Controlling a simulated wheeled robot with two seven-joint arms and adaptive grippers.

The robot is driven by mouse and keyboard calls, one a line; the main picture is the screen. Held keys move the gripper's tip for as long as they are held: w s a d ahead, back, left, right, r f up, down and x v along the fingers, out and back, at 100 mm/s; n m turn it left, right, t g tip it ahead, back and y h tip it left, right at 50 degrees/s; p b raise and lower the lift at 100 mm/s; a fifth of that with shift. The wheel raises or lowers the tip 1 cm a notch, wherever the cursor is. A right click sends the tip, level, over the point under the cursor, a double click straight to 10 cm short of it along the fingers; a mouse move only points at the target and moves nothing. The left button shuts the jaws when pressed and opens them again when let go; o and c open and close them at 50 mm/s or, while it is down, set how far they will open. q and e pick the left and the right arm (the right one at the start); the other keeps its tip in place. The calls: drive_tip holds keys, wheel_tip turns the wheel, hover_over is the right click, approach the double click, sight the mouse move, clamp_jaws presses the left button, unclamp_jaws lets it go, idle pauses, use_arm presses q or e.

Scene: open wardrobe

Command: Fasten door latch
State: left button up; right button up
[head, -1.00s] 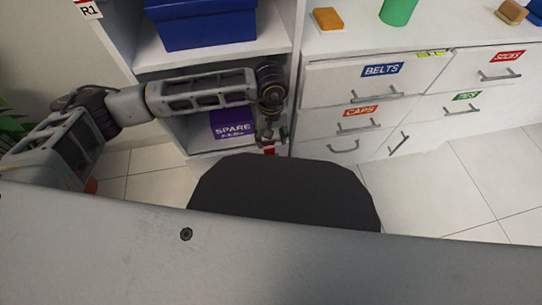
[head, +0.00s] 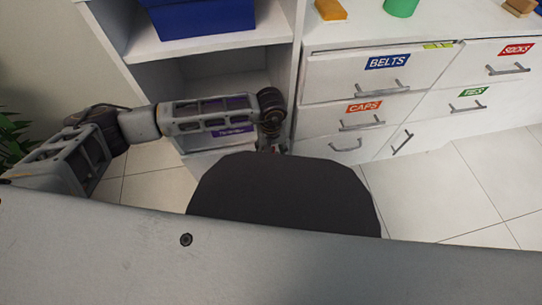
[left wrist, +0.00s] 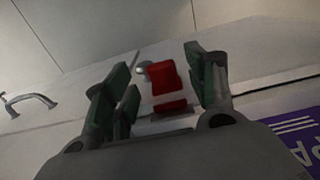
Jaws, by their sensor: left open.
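The door latch (left wrist: 161,78) shows in the left wrist view as a small red piece with a silver knob beside it, on a pale panel. A second flat red piece (left wrist: 170,106) lies just below it in that picture. My left gripper (left wrist: 155,82) is open, with its green-padded fingers on either side of the red latch. I cannot tell whether either finger touches it. In the head view my left gripper (head: 272,144) is low by the wardrobe's middle upright, partly hidden by my own body. My right gripper is not in view.
Drawers labelled BELTS (head: 387,62), CAPS (head: 364,106), SOCKS and TIES stand to the right, with projecting handles. A blue box (head: 203,17) sits on the shelf above my left arm. A purple box (head: 233,131) is mostly hidden behind that arm. Tiled floor (head: 440,190) is clear at right.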

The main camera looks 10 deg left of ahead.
use_arm(q)
drive_tip(key=shift+f+b, duration=0.5)
drive_tip(key=shift+f, duration=1.1)
drive_tip(key=c, duration=1)
